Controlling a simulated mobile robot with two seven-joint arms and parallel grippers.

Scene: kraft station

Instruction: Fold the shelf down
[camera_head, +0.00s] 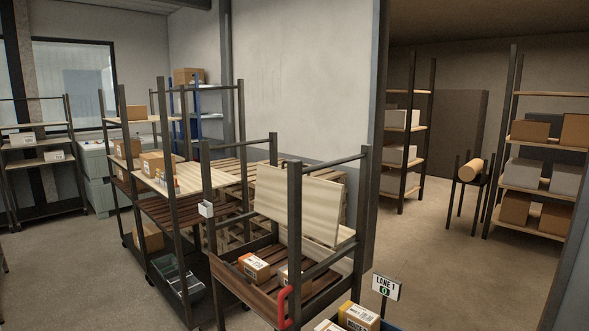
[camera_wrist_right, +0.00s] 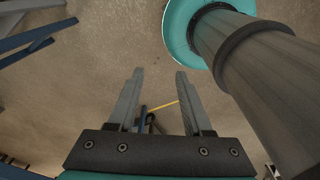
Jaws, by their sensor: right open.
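The shelf (camera_head: 301,204) is a pale wooden board in the dark metal frame of the near cart (camera_head: 296,240), in the head view. It is tilted up steeply, with its face towards me. A red curved handle (camera_head: 284,306) is on the cart's near post. My right gripper (camera_wrist_right: 158,74) shows in the right wrist view with its two fingers apart and nothing between them, above the bare floor. Neither gripper shows in the head view, so I cannot tell how far the right one is from the shelf.
Boxes (camera_head: 254,266) lie on the cart's slatted lower deck. A "LANE 1" sign (camera_head: 386,287) and more boxes (camera_head: 358,318) are at the front. Another loaded cart (camera_head: 165,215) stands close on the left. Floor is free on the right (camera_head: 450,260).

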